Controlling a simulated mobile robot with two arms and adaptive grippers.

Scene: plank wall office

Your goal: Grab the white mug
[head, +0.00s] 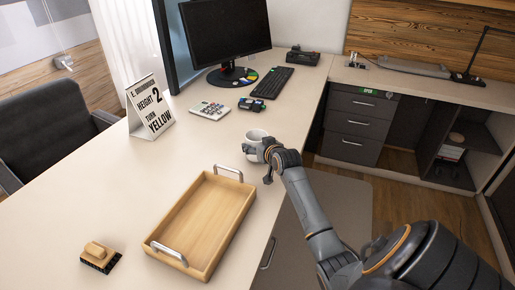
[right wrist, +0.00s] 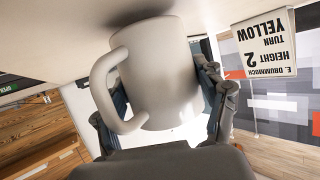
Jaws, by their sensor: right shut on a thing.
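The white mug (head: 254,147) is at the right edge of the desk, just beyond the wooden tray. My right gripper (head: 267,153) reaches it from the right and is shut on its body. The right wrist view is upside down; there the mug (right wrist: 160,80) sits between the two fingers (right wrist: 163,90), one on each side, with its handle towards the picture's left. The mug's base is at or very near the desk top; I cannot tell whether it touches. My left gripper is not in view.
The wooden tray (head: 180,222) with metal handles lies in front of the mug. A sign (head: 150,105), calculator (head: 210,110), small dark device (head: 251,104), keyboard (head: 272,82) and monitor (head: 225,30) stand farther back. A stamp-like block (head: 100,255) is at front left. Bare desk lies left of the tray.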

